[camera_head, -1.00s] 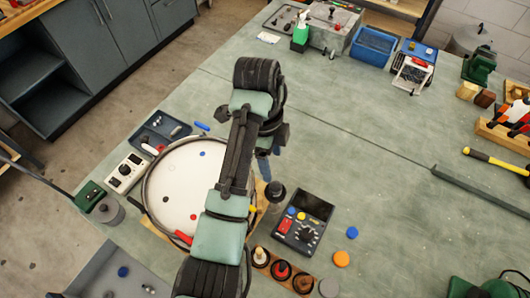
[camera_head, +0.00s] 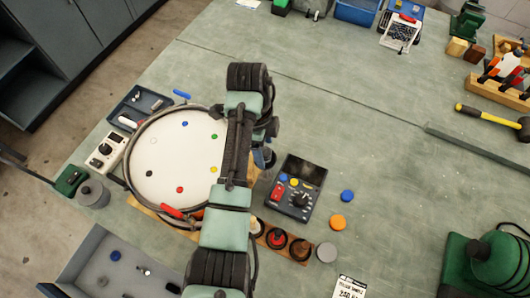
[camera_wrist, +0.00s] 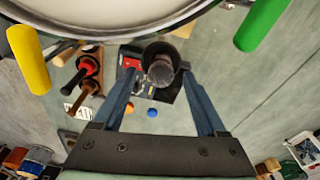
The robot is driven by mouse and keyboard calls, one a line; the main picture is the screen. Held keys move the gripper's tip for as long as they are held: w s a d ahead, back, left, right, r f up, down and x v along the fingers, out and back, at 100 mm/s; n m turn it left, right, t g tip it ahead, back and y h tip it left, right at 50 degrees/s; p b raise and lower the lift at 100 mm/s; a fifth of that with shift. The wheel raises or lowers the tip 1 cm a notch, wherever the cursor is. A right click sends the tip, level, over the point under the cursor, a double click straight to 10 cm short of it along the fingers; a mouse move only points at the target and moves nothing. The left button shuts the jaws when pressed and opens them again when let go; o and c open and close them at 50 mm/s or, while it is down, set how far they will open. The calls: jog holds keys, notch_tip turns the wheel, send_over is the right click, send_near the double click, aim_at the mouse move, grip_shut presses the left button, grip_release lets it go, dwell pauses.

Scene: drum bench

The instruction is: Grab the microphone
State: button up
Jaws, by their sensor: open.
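The microphone (camera_wrist: 161,71), dark with a grey rounded top, shows in the wrist view between the fingertips of my gripper (camera_wrist: 156,64). A finger stands on each side of it, apart and not closed on it. Its lower part is hidden. In the head view my gripper (camera_head: 261,157) hangs just right of the drum, and my arm covers most of this spot, so I cannot make out the microphone clearly there.
The drum (camera_head: 176,158) with coloured dots lies close left of my gripper. A black control box (camera_head: 296,190) is to the right. A wooden rack (camera_head: 282,243) with round-topped tools stands in front. The bench's middle right is clear.

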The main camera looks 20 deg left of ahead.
jog(key=shift+d+f, duration=0.1)
jog(key=shift+f, duration=0.9)
grip_shut()
